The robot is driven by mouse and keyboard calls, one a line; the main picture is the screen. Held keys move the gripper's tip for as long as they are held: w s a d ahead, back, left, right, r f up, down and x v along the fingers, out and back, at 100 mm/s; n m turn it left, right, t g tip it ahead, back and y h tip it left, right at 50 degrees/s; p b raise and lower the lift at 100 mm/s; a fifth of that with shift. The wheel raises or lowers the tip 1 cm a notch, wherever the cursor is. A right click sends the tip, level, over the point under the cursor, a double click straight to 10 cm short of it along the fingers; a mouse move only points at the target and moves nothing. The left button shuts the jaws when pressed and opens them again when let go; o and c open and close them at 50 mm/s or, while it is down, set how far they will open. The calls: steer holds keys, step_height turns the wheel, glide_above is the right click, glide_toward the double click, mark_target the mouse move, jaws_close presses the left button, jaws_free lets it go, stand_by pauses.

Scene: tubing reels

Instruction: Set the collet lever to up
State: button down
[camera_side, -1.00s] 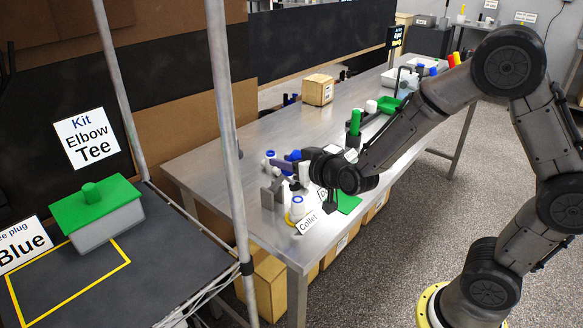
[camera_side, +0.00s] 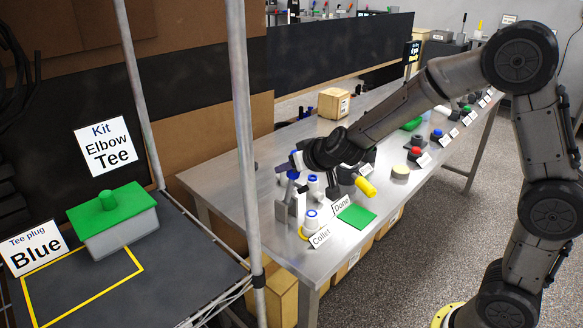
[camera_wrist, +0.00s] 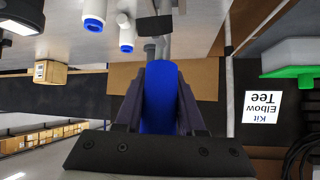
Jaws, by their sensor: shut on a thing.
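My gripper (camera_wrist: 160,110) is closed on a blue cylindrical grip (camera_wrist: 160,97), with a dark finger on each side of it. I take the grip to be the collet lever's handle. In the side view my gripper (camera_side: 291,166) is at the near left of the bench, above a grey bracket (camera_side: 282,211). My wrist hides much of the grip there, and I cannot tell the lever's setting. The Collet sign (camera_side: 320,237) stands at the bench's front edge.
White fittings with blue bands (camera_side: 311,218) stand close to the bracket. A green pad (camera_side: 356,216), a Done sign (camera_side: 341,204) and a yellow cylinder (camera_side: 366,187) are to the right. A cardboard box (camera_side: 333,103) sits farther back. An upright pole (camera_side: 243,140) stands left of the bench.

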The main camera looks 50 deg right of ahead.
steer(key=shift+w, duration=0.15)
stand_by(0.3)
steer(key=c, duration=0.5)
jaws_free()
steer(key=v, duration=1.3)
steer(key=shift+s+r, duration=0.25)
steer(key=shift+s, duration=0.05)
steer(key=shift+a, duration=0.1)
